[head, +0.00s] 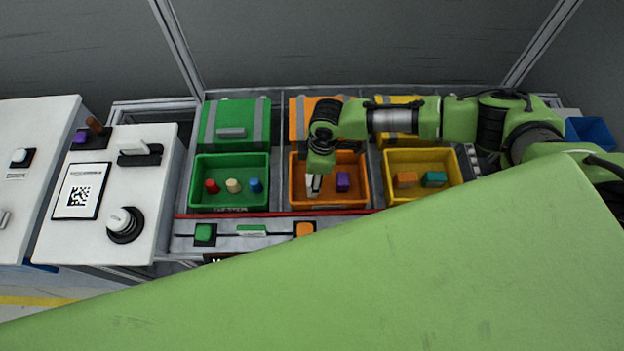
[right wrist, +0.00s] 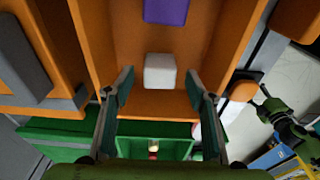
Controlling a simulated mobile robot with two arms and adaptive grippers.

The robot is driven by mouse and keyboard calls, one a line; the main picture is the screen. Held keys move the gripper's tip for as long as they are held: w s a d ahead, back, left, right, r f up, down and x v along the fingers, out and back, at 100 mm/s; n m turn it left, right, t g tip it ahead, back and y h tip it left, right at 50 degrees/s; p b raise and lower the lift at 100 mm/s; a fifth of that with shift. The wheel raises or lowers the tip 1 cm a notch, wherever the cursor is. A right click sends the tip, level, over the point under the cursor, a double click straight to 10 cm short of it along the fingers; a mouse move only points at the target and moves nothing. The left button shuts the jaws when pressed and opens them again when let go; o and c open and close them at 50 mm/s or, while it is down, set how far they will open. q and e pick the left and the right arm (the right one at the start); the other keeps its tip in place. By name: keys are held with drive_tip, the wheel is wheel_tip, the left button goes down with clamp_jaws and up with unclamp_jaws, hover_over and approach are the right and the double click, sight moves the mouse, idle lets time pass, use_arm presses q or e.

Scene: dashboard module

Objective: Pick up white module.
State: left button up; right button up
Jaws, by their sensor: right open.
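The white module (right wrist: 160,71) is a small pale block inside the orange bin (head: 330,208). In the right wrist view it lies between the lines of my two fingers, close to their tips. My right gripper (right wrist: 160,82) is open and empty, pointing down into the orange bin. In the head view my right gripper (head: 314,184) reaches into the left part of this bin and partly hides the white module (head: 309,183). A purple block (head: 342,182) stands beside it, and its purple side also shows in the right wrist view (right wrist: 166,10).
A green bin (head: 230,207) with red, cream and blue pieces stands to the left. A yellow bin (head: 388,180) with orange and teal blocks stands to the right. The orange bin's walls are close around my fingers. White panels (head: 60,235) with knobs are at far left.

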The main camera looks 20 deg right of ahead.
drive_tip(key=shift+w+a+f, duration=0.1)
drive_tip(key=shift+f, duration=0.7)
drive_tip(key=c, duration=1.2)
